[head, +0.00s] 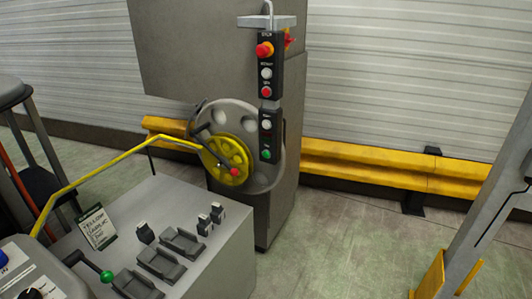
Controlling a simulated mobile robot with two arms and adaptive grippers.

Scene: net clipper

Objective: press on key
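A tall black control box (268,108) hangs upright in front of a grey machine cabinet. The small labels are mostly too blurred to read; the top one appears to say STOP. I cannot tell which button is the on key. Neither of my grippers shows in the head view.
A grey cabinet (285,205) with a yellow wheel (232,150) stands behind the box. A grey console (205,265) with black pedal-like parts and a bent yellow bar (95,180) fills the lower left. A yellow guard rail (370,165) runs along the wall.

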